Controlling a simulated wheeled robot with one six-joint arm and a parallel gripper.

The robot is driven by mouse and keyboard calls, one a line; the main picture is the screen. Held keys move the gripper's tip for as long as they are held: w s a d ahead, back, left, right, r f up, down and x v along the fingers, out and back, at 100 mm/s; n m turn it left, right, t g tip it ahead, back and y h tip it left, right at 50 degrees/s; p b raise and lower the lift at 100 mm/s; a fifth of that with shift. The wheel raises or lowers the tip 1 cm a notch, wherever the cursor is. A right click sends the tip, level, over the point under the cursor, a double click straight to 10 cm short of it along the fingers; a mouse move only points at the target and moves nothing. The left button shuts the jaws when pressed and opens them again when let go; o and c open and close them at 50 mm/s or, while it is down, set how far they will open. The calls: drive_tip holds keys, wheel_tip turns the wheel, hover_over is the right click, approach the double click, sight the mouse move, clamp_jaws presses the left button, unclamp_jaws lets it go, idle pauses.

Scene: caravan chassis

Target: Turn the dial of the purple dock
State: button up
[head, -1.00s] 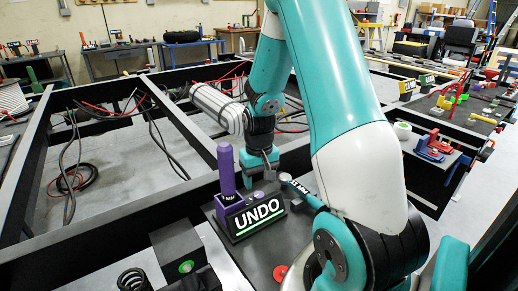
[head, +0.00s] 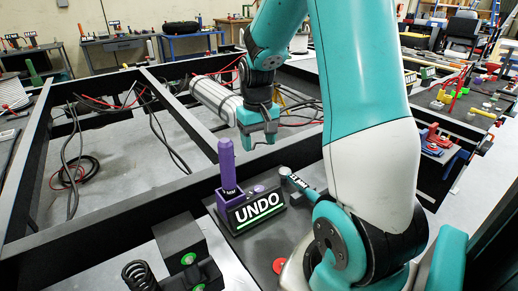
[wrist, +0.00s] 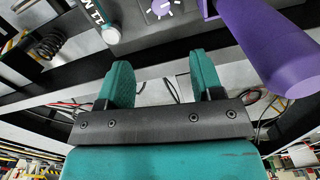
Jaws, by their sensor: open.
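My gripper (head: 259,143) is open and empty, above and behind the dock. In the wrist view its teal fingers (wrist: 163,75) are apart, short of the dial.
A red button (head: 281,266) is in front. Black boxes with green buttons (head: 188,258) and a black spring (head: 138,276) are at front left. Black frame beams and loose cables surround open gaps.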

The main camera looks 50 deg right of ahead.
drive_tip(key=w+n+g+p, duration=0.4)
drive_tip(key=w+n+p, duration=0.1)
drive_tip(key=w, duration=0.1)
drive_tip(key=p, duration=0.1)
approach(258, 188)
drive_tip(key=shift+n, duration=0.4)
drive_tip(key=x, duration=0.9)
drive_tip(key=shift+s+f, duration=0.25)
drive_tip(key=shift+f, duration=0.1)
drive_tip(key=c, duration=0.9)
